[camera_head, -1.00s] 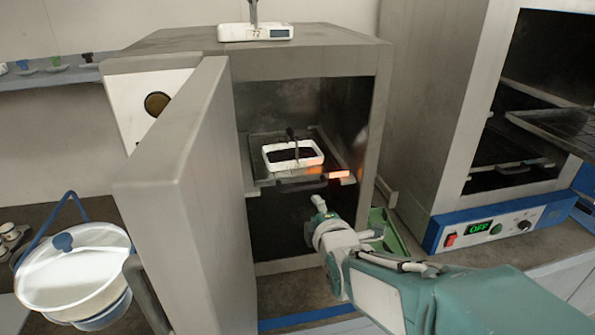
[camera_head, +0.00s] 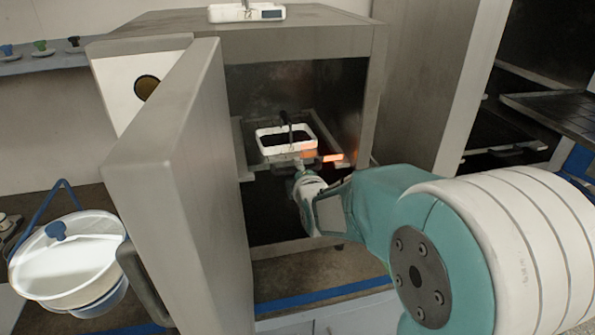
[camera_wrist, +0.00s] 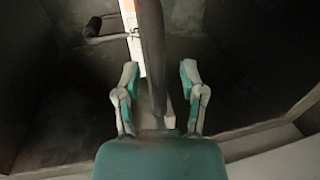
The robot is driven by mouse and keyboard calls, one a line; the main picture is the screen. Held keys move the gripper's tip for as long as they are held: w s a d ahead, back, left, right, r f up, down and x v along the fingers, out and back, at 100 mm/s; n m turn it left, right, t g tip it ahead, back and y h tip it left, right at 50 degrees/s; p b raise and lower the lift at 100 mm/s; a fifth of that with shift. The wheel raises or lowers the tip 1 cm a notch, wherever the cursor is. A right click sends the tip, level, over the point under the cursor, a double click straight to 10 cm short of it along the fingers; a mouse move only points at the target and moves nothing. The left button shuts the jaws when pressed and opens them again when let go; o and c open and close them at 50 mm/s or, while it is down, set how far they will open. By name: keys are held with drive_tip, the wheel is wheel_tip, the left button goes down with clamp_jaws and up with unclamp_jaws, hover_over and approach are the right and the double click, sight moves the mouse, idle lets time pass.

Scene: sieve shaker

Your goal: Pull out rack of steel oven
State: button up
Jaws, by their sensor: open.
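The steel oven (camera_head: 300,25) stands open, its thick door (camera_head: 172,170) swung out to the left. Its rack (camera_head: 246,160) is inside at mid height and carries a white tray (camera_head: 262,148) with dark contents and an upright black stick. My gripper (camera_head: 300,172) is at the rack's front edge, partly hidden by my arm. In the wrist view my gripper (camera_wrist: 159,75) is open, with one finger on each side of a dark bar (camera_wrist: 153,50), apparently the rack's front handle. I cannot tell whether the fingers touch it. The tray's pale edge (camera_wrist: 130,30) shows beyond.
A digital scale (camera_head: 246,12) sits on top of the oven. A white lidded pot (camera_head: 68,255) is at the lower left. A second open oven with a rack (camera_head: 555,115) stands at the right. The oven's lower space is empty.

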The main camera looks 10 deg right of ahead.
drive_tip(key=shift+w, duration=0.15)
clamp_jaws()
drive_tip(key=shift+f, duration=0.1)
